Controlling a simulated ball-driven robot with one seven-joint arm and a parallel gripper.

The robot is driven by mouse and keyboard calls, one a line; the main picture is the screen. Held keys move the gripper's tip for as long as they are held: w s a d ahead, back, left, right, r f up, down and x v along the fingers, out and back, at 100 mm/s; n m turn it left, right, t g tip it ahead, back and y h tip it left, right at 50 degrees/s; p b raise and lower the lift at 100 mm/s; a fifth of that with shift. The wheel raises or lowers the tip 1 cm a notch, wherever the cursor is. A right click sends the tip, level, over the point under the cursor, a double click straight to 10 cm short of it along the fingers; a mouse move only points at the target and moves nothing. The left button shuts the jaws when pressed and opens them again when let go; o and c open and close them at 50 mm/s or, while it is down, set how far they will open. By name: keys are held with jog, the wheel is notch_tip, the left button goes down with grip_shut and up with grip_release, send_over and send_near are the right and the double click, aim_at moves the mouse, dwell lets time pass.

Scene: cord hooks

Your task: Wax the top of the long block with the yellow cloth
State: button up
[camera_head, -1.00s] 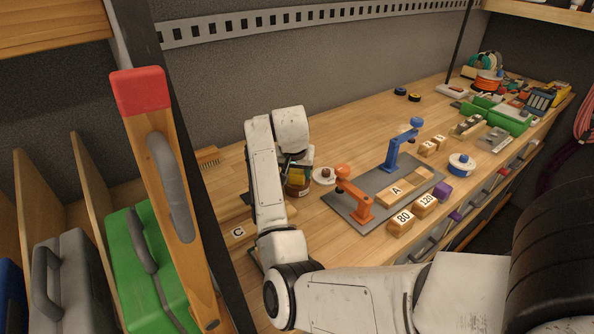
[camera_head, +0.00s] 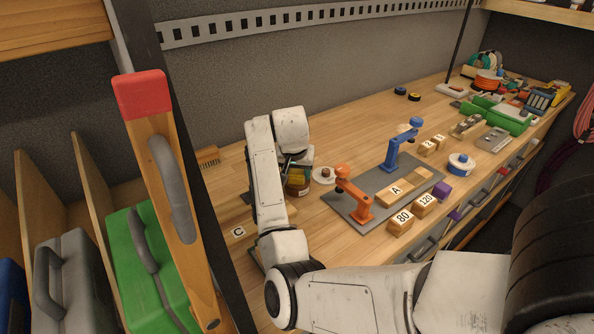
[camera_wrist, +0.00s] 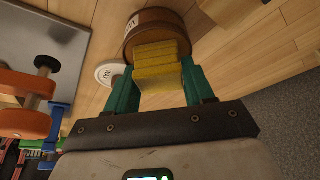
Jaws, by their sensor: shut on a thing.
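My gripper (camera_wrist: 160,88) is shut on the yellow cloth (camera_wrist: 158,62), which is folded in layers between the teal fingers. In the head view, the cloth (camera_head: 292,172) is partly hidden by my arm and sits right by a brown jar (camera_head: 298,188). In the wrist view the jar (camera_wrist: 146,22) is directly beyond the cloth; I cannot tell whether they touch. A wooden block marked A (camera_head: 396,189) lies on a grey plate (camera_head: 367,180), between an orange clamp (camera_head: 357,201) and a blue clamp (camera_head: 395,152). Another block marked C (camera_head: 239,232) is partly hidden by my arm.
A white disc (camera_head: 323,175) with a brown knob lies beside the jar. Blocks marked 80 (camera_head: 401,221) and 120 (camera_head: 425,204) stand near the bench's front edge. A brush (camera_head: 208,156) lies at the back left. The bench behind the plate is mostly clear.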

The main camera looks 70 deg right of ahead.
jog(key=shift+f, duration=0.1)
notch_tip(320, 180, up, 7)
jog(key=p, duration=0.7)
dwell(1.0)
